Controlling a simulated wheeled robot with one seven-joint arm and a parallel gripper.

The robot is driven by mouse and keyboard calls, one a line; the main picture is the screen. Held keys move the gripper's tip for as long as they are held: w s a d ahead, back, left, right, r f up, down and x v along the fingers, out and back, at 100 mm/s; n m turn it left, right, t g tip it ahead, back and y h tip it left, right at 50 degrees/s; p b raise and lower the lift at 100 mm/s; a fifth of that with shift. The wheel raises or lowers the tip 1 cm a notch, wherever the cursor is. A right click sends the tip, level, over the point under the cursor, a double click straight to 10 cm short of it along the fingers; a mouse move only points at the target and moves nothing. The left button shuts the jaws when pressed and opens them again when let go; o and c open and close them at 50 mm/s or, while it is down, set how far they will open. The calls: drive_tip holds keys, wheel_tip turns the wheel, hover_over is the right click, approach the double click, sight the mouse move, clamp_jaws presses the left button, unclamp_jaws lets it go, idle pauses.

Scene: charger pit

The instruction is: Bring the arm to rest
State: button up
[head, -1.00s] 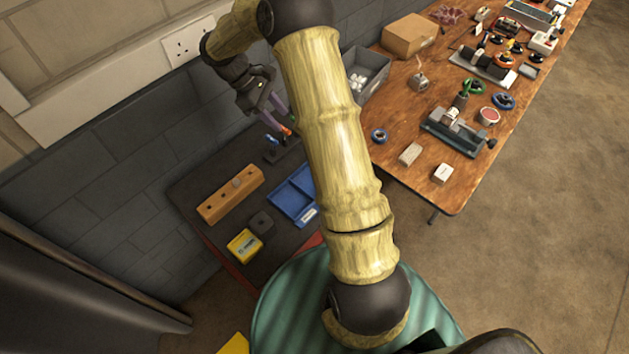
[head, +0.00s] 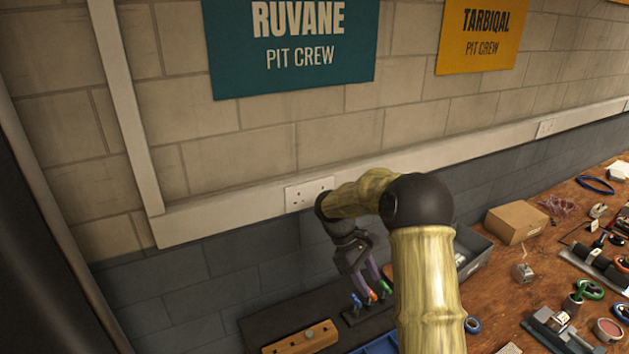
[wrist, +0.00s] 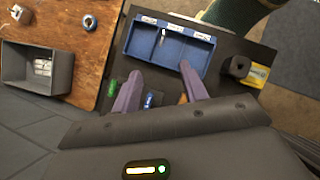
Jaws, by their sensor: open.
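My gripper (head: 367,290) is in the head view, pointing down above the back of the dark bench (head: 262,324), near the wall. Its two purple fingers stand apart with nothing held between them. In the wrist view my gripper (wrist: 157,88) is open too, its fingers reaching toward the blue tray (wrist: 190,62). The small tools in the rack show close to the fingertips, a blue one (head: 356,300) and a green one (head: 386,287). I cannot tell how far the fingertips are above them.
A wooden block with holes (head: 300,340) lies left of the gripper. A grey bin (head: 474,254) and a cardboard box (head: 516,221) stand on the cluttered wooden table (head: 490,322) at the right. A white socket (head: 308,194) is on the wall behind the arm.

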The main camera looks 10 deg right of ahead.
drive_tip(key=s+a+r+m+t+y, duration=0.1)
drive_tip(key=s+m+t, duration=0.1)
drive_tip(key=s, duration=0.4)
drive_tip(key=s+a+r+m+t+y, duration=0.1)
drive_tip(key=s+a+m+t+y, duration=0.1)
drive_tip(key=s+m, duration=0.2)
drive_tip(key=s+a+r+m+t+y, duration=0.1)
drive_tip(key=s+m, duration=0.3)
drive_tip(key=s, duration=0.5)
drive_tip(key=shift+a+t+y, duration=0.5)
drive_tip(key=shift+a+t, duration=0.15)
drive_tip(key=shift+t, duration=0.25)
drive_tip(key=shift+r, duration=0.1)
